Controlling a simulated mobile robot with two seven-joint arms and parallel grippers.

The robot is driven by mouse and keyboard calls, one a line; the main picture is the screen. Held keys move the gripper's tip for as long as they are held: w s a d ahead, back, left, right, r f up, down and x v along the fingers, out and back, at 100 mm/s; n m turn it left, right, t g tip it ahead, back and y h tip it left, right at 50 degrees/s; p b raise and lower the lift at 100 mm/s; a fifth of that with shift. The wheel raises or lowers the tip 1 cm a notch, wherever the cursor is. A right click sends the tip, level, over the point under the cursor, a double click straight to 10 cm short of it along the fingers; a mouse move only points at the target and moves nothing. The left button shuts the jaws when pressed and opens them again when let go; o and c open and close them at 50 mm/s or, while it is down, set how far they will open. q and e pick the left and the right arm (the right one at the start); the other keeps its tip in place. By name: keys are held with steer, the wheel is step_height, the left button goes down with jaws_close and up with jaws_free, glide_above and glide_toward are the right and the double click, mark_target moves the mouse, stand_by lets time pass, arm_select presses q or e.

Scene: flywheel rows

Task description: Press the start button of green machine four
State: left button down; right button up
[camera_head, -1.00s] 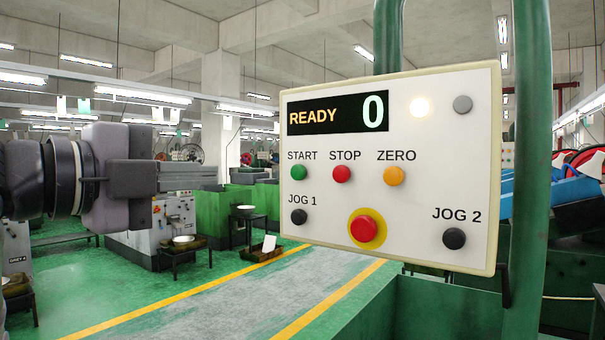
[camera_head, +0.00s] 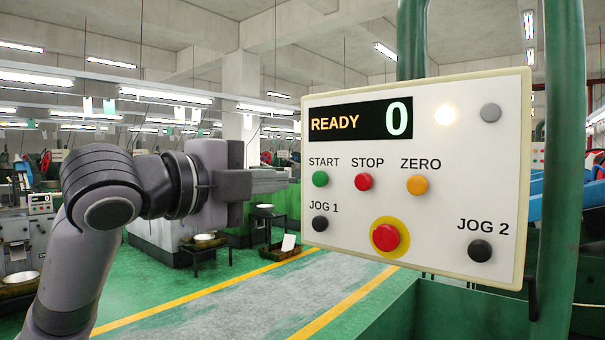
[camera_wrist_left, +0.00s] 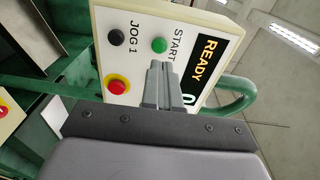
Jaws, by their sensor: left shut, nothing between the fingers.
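The control panel (camera_head: 340,240) of a green machine faces me, with a display (camera_head: 360,120) reading READY and 0. The green start button (camera_head: 320,179) is at its left, under the word START. It also shows in the left wrist view (camera_wrist_left: 159,45), just beyond the fingertips. My left gripper (camera_head: 287,180) is shut and empty, pointing right at the panel's left edge, about level with the start button. In the left wrist view its closed fingers (camera_wrist_left: 156,64) reach toward the panel; I cannot tell the exact gap. The machine's number is not visible.
Close to the start button are the red stop button (camera_head: 363,182), the orange zero button (camera_head: 417,185), the black JOG 1 button (camera_head: 320,223) and a large red button on yellow (camera_head: 385,237). A green post (camera_head: 560,170) stands right of the panel.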

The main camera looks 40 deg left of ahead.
mark_target(317, 179)
arm_select(q)
steer(key=w, duration=0.4)
steer(key=w+d, duration=0.1)
steer(key=w, duration=0.1)
steer(key=shift+w+f+p, duration=0.1)
steer(key=shift+w+p, duration=0.1)
steer(key=shift+p, duration=0.2)
